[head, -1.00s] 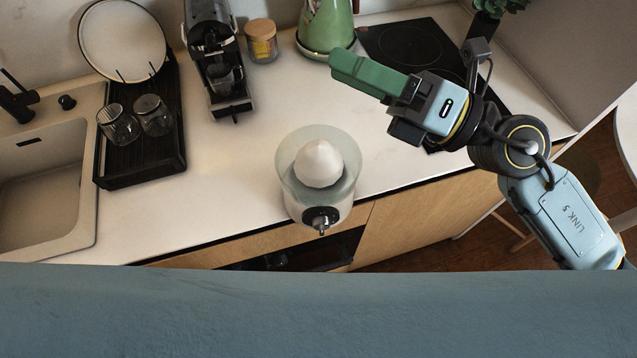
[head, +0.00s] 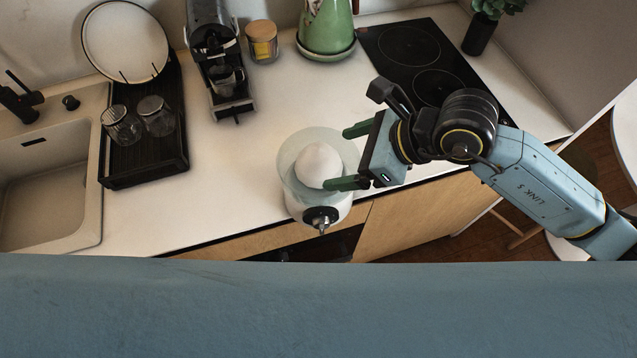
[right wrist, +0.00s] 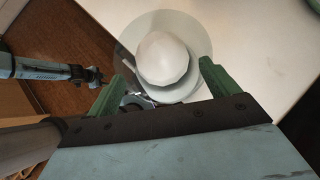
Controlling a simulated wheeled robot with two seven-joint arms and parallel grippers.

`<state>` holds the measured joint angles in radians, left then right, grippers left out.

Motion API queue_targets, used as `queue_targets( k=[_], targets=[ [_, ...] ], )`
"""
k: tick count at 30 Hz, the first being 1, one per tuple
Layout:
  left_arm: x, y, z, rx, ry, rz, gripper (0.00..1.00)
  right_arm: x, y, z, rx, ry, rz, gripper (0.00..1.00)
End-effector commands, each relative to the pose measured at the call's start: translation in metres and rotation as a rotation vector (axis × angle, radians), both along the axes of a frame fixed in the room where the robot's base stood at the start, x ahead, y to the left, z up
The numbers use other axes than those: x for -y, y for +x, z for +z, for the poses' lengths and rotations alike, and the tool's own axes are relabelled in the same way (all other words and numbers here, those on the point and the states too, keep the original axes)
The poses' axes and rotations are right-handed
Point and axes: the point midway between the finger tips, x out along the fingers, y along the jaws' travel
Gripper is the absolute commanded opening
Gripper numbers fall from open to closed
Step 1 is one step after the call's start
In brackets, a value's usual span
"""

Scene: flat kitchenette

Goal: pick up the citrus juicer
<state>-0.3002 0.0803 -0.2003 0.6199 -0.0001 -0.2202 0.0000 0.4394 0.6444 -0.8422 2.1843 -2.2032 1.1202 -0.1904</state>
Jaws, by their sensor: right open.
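The citrus juicer (head: 318,209) stands upright near the front edge of the counter, with a white cone, a clear bowl and a dark spout at the front. It also shows in the right wrist view (right wrist: 163,58), just beyond the fingertips. My right gripper (head: 350,157) is open, with its green fingers pointing left at the juicer's right side. In the head view the near finger overlaps the bowl's edge; I cannot tell whether it touches. In the right wrist view the fingers (right wrist: 160,80) are spread to either side of the cone's lower part. My left gripper is not in the head view.
A black cooktop (head: 425,65) lies at the right rear, with a green kettle (head: 326,25) beside it. A coffee machine (head: 218,60), a jar (head: 262,42) and a black rack (head: 145,150) with glasses stand behind and left. The counter left of the juicer is clear.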

Motion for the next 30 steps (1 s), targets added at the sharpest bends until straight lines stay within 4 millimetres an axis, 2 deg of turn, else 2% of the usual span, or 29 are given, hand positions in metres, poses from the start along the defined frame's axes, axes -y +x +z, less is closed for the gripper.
queue_targets(
  k=[5,10,15,23,30],
  targets=[
    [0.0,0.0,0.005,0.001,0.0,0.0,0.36,-0.008,0.003,-0.008,-0.003,0.001,0.0,0.87],
    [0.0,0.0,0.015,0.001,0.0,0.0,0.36,-0.025,0.009,-0.024,-0.004,0.001,0.0,0.87],
    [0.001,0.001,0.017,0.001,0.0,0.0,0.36,-0.037,0.013,-0.038,-0.001,0.002,0.0,0.87],
    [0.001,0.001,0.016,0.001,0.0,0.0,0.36,-0.038,0.014,-0.041,0.0,0.001,0.001,0.87],
    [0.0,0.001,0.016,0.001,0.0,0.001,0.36,-0.038,0.014,-0.04,-0.001,0.001,0.0,0.55]
  ],
)
